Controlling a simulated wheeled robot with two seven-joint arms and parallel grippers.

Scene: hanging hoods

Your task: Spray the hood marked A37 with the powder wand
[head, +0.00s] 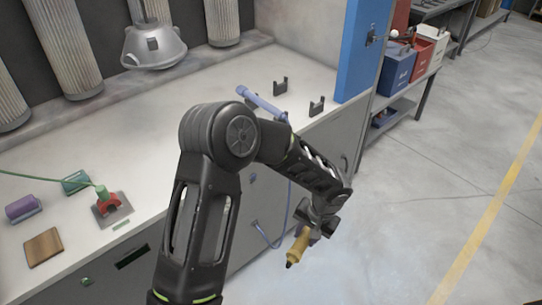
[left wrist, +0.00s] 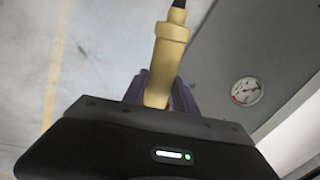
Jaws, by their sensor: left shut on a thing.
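My left gripper (head: 308,232) is in front of the grey bench, over the floor. It is shut on a yellow tool (head: 298,247) with a black tip, which points down and left in the head view. In the left wrist view the yellow tool (left wrist: 170,50) stands between the fingers (left wrist: 157,95). I cannot tell whether it is the powder wand. A pale metal hood (head: 155,48) hangs at the back of the bench; its small dark tag is too small to read. A blue-violet wand (head: 262,104) shows behind my arm, partly hidden. My right gripper is not in view.
A red fitting (head: 110,204) with a green hose, a purple roll (head: 22,207) and a brown block (head: 43,247) lie at left. A blue post (head: 362,50) rises at right. The floor at right is clear.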

